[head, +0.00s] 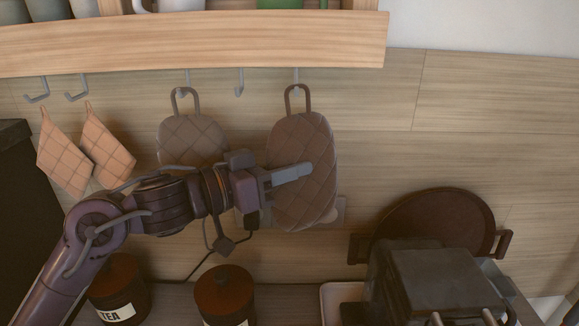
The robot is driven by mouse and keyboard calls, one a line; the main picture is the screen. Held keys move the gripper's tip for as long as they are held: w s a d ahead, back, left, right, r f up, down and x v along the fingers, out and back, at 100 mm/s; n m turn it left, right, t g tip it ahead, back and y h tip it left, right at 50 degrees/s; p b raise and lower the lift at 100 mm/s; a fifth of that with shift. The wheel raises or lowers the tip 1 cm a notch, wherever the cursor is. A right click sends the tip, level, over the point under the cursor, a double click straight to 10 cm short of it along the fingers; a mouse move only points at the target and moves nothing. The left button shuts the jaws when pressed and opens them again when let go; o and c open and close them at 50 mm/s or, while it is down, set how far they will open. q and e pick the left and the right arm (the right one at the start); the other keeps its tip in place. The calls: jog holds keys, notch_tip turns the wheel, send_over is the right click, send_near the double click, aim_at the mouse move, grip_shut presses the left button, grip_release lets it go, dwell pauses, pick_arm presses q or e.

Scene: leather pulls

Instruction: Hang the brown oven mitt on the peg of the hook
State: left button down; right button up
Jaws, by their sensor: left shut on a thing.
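The brown oven mitt (315,138) is a quilted, dark brown mitt with a loop (297,88) at its top. It is upright in front of the wood-panelled wall, below the shelf. My left gripper (290,173) reaches across its middle from the left and is shut on it. The mitt's loop is at the rightmost hook (296,73) under the shelf. I cannot tell whether the peg passes through the loop or stands behind it. My right gripper is not in view.
A greyer quilted mitt (192,135) hangs left of it, with an empty-looking hook (239,83) between. Two orange potholders (65,150) hang further left. The wooden shelf (200,42) overhangs the hooks. Canisters (224,293), a round brown tray (435,215) and a dark appliance (430,275) stand below.

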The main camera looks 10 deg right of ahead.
pick_arm(q)
jog(key=c, duration=1.3)
grip_release()
jog(key=shift+o, duration=0.2)
